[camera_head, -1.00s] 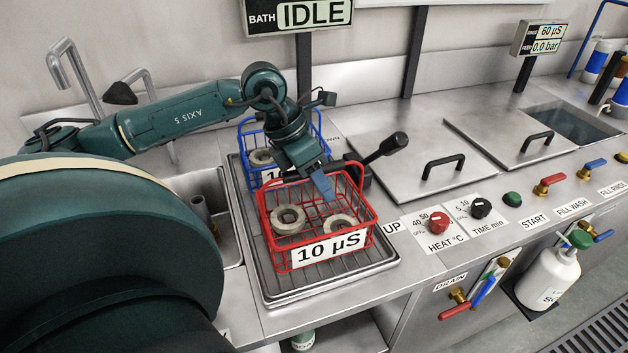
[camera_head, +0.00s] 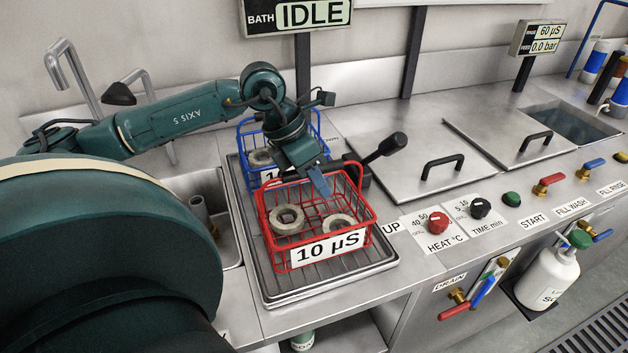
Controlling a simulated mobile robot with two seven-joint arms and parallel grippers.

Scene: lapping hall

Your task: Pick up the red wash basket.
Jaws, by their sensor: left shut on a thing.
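The red wash basket (camera_head: 333,264) is a red wire basket with a white "10 µS" label on its front. Two pale rings lie in it. It is at the drainboard (camera_head: 275,293); I cannot tell whether its base is clear of the surface. My left gripper (camera_head: 321,186) reaches down from behind and is shut on the red basket near its back side and handle. The exact grip is partly hidden by the gripper body. My right gripper is not in view.
A blue basket (camera_head: 246,142) stands close behind the red one. A black-knobbed lever (camera_head: 388,146) is just right of the gripper. A sink (camera_head: 232,250) opens to the left. Lidded tanks with black handles (camera_head: 443,165) and a row of knobs lie to the right.

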